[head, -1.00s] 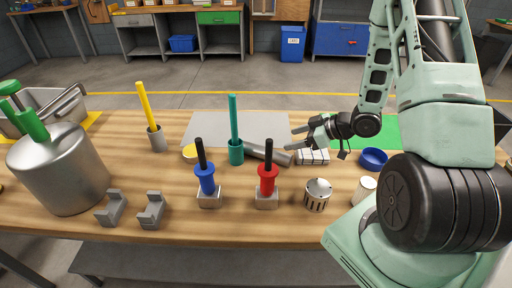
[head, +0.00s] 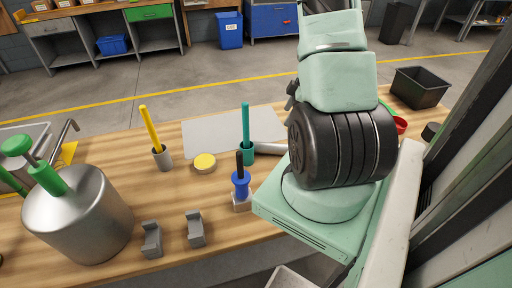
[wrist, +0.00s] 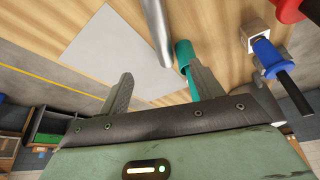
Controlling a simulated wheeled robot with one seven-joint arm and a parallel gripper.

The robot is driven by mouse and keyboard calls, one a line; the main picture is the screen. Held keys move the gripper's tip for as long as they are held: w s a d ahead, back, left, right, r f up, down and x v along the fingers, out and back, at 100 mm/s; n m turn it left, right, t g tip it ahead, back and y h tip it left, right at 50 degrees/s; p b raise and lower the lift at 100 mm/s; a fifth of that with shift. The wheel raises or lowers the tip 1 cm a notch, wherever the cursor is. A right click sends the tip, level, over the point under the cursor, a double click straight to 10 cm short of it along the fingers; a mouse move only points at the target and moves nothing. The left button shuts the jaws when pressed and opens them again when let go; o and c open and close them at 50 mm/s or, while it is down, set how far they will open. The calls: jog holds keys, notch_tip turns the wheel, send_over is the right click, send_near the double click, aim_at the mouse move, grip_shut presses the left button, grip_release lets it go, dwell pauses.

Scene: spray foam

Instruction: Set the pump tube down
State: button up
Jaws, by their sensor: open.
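A plain grey tube, which looks like the pump tube (head: 269,148), lies on the wooden table beside the teal cup, at the edge of the grey mat (head: 215,132). The tube also shows in the wrist view (wrist: 157,32), lying along the mat's edge. My gripper (wrist: 163,82) is open in the wrist view, with nothing between its fingers. The tube's near end is just beyond the fingertips, apart from them. In the head view my arm hides the gripper and the tube's right end.
A teal cup with a teal rod (head: 247,150) stands close by the tube, near one finger. A blue-handled tool (head: 240,183), a yellow rod in a grey cup (head: 160,150), a yellow disc (head: 205,162) and a metal canister (head: 80,220) stand left. A black bin (head: 420,88) is back right.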

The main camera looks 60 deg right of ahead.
jog(key=b, duration=0.1)
send_near(269, 144)
jog(key=x, duration=0.5)
jog(key=shift+x, duration=2.75)
jog(key=shift+s, duration=0.15)
jog(key=c, duration=1.4)
